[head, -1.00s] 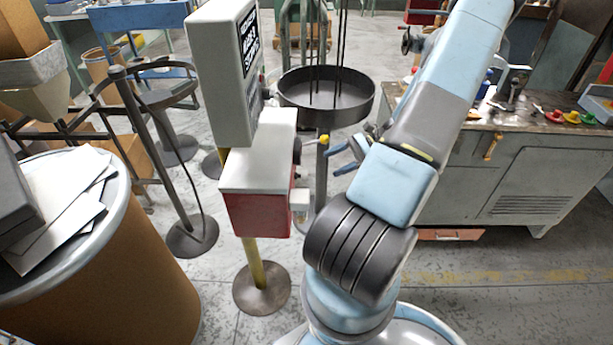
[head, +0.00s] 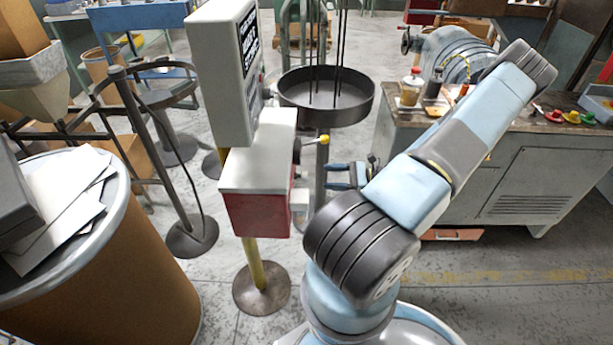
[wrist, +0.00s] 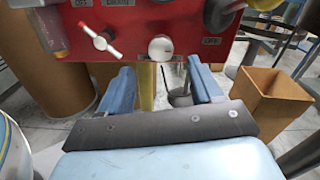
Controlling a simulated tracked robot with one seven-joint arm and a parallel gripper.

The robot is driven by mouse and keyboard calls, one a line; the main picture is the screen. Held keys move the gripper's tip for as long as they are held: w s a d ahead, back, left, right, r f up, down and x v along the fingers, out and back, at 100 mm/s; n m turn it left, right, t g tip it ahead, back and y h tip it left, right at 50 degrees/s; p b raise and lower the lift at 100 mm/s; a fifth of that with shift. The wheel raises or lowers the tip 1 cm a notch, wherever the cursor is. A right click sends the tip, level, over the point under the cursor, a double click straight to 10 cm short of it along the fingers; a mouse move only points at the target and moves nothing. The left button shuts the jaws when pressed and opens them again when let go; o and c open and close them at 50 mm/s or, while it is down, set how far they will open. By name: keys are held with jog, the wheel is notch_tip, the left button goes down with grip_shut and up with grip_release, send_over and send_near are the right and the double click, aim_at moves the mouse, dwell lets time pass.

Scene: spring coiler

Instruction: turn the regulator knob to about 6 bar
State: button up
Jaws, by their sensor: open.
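A red control box (head: 258,213) with a pale top stands on a yellow post. In the wrist view its red face (wrist: 130,72) fills the top. A round pale knob (wrist: 160,48) sits near the middle of that face, with a white-and-red lever (wrist: 100,38) to its left. I cannot tell for sure which part is the regulator knob, and no pressure reading is legible. My gripper (head: 335,176) is open and empty, right of the box and pointing at it. In the wrist view the knob lies just beyond and between my open fingertips (wrist: 160,72), apart from them.
A grey cabinet with a display (head: 222,75) rises above the box. A yellow-tipped lever (head: 322,139) juts out above my gripper. A round dark pan (head: 325,97) stands behind. A workbench (head: 520,180) is at right, a drum (head: 120,270) at left. A cardboard bin (wrist: 268,100) shows in the wrist view.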

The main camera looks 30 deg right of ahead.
aim_at(306, 176)
jog(key=x, duration=0.8)
jog(key=shift+w+a, duration=0.3)
jog(key=shift+c, duration=0.4)
jog(key=c, duration=1)
jog(key=shift+m, duration=0.9)
jog(key=o, duration=1.1)
jog(key=shift+d, duration=0.1)
jog(key=v, duration=1.3)
jog(key=shift+s+d, duration=0.15)
jog(key=shift+s, duration=0.1)
